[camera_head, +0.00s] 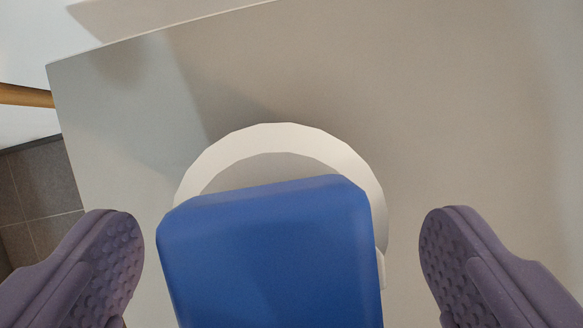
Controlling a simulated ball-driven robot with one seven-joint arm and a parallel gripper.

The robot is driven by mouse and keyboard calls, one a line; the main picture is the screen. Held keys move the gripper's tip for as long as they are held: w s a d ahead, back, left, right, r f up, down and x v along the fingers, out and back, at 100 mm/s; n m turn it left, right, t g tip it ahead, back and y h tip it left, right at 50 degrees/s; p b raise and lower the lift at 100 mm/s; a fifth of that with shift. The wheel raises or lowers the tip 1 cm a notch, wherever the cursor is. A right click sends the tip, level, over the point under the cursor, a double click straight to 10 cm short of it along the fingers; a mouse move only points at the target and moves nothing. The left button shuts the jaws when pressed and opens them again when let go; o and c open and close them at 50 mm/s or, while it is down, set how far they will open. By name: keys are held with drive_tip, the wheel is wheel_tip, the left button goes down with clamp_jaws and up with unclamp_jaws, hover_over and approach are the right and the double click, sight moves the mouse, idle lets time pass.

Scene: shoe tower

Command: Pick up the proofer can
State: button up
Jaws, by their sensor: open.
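A blue block-shaped object with rounded corners (268,255) fills the lower middle of the view, its lower end cut off by the picture edge. I take it to be the proofer can, though no label shows. My gripper (281,255) is open, with one purple dimpled finger on each side of the blue object. There is a clear gap on both sides, and neither finger appears to touch it. The blue object covers part of a white ring-shaped thing (275,137) behind it. I cannot tell whether the two are joined.
A pale grey flat surface (440,90) lies behind, mostly bare at the top and right. Its corner and edge show at the upper left. Beyond it are a grey tiled floor (40,180) and a wooden piece (25,96).

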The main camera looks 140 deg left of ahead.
drive_tip(key=b+x, duration=0.1)
drive_tip(key=x, duration=0.2)
drive_tip(key=shift+w, duration=0.1)
drive_tip(key=shift+c, duration=0.7)
drive_tip(key=c, duration=1.2)
